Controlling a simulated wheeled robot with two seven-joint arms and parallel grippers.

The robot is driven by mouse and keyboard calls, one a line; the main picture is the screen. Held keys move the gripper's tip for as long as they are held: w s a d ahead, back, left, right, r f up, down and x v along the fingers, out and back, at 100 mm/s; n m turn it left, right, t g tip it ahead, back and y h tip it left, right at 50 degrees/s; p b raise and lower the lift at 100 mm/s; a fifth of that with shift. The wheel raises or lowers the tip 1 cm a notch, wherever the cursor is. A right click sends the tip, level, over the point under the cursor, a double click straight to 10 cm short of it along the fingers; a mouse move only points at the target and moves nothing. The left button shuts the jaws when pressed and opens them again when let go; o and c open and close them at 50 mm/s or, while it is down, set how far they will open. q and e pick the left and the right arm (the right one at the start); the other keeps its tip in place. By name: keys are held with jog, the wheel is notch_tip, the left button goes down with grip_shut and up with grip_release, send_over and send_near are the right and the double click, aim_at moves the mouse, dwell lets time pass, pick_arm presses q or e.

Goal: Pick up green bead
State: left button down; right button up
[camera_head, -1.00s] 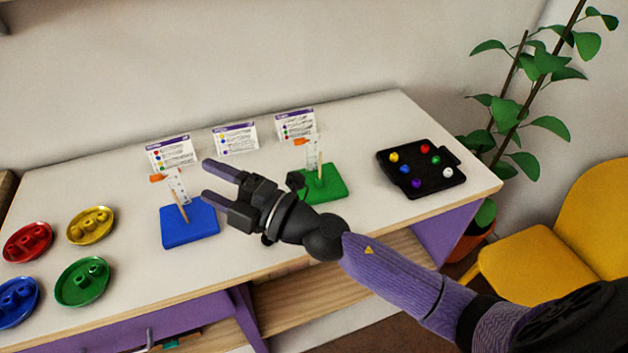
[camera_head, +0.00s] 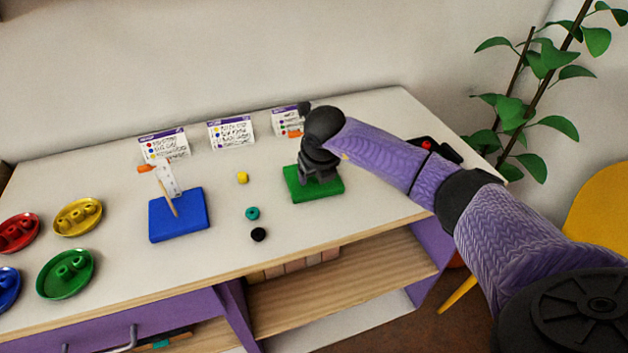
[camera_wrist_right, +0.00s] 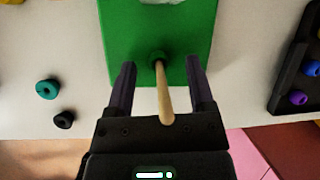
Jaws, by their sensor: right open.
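My right gripper (camera_head: 318,180) points down over the green board (camera_head: 330,193). In the right wrist view the open gripper (camera_wrist_right: 160,68) has one finger on each side of the wooden peg (camera_wrist_right: 163,95), apart from it. A dark green ring, perhaps a green bead (camera_wrist_right: 156,58), sits around the peg's base on the green board (camera_wrist_right: 180,20). A teal bead (camera_head: 252,213) lies loose on the table; it also shows in the wrist view (camera_wrist_right: 47,89). Green beads (camera_head: 68,268) lie in the green dish (camera_head: 58,290). My left gripper is not in view.
A yellow bead (camera_head: 242,177) and a black bead (camera_head: 258,234) lie on the table. The blue board (camera_head: 178,226) with its peg stands left. Instruction cards (camera_head: 231,131) stand behind.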

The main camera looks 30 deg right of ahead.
jog(key=shift+w+f, duration=0.15)
jog(key=shift+f, duration=0.2)
jog(key=shift+r, duration=0.1)
grip_shut()
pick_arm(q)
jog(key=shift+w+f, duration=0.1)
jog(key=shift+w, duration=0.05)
